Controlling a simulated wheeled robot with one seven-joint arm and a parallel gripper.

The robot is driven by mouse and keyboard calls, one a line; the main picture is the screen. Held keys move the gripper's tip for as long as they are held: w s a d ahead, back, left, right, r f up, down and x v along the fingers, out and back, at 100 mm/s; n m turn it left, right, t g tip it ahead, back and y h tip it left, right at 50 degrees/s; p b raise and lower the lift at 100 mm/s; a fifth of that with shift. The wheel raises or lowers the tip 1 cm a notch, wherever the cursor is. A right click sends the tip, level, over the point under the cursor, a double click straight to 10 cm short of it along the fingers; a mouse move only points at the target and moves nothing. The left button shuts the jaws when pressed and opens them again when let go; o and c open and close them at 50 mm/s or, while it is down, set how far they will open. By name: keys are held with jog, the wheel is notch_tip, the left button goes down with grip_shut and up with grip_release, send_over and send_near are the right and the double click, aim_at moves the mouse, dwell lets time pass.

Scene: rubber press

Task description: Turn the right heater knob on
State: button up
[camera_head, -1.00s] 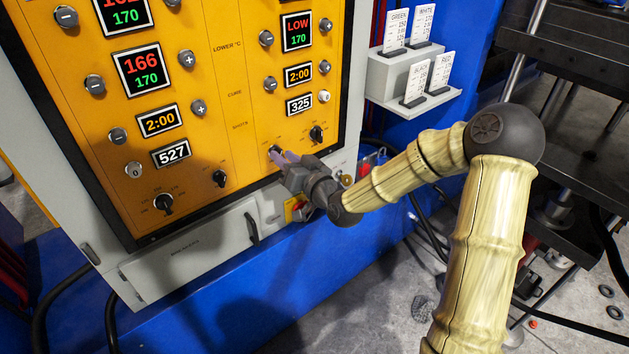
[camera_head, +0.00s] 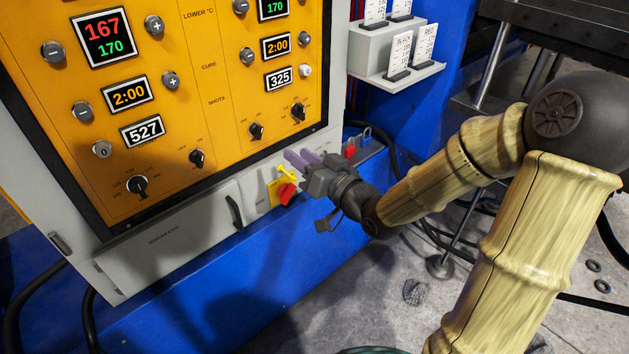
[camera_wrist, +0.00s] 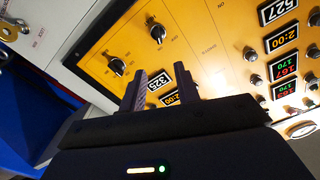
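The orange panel's right half has two black rotary knobs low down in the head view: a left one (camera_head: 256,131) and a right one (camera_head: 298,112). Their labels are too small to read, so I cannot tell which is the heater knob or whether it is on. The wrist view also shows the left one (camera_wrist: 157,32) and the right one (camera_wrist: 117,67). My gripper (camera_head: 297,153) is below and in front of these knobs, touching neither.
A red rotary switch (camera_head: 285,193) on a yellow plate sits just left of my gripper. A breaker door handle (camera_head: 236,212) is further left. A card shelf (camera_head: 398,77) juts out at upper right. Other knobs (camera_head: 197,158) lie on the panel's left half.

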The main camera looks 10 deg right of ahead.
jog(key=shift+f+b+v, duration=0.15)
jog(key=shift+b+v, duration=0.8)
jog(key=shift+b, duration=0.35)
jog(key=shift+f+b+v, duration=0.2)
jog(key=shift+b+v, duration=0.8)
jog(key=shift+b, duration=0.25)
jog(key=shift+s+a, duration=0.1)
jog(key=shift+a, duration=0.05)
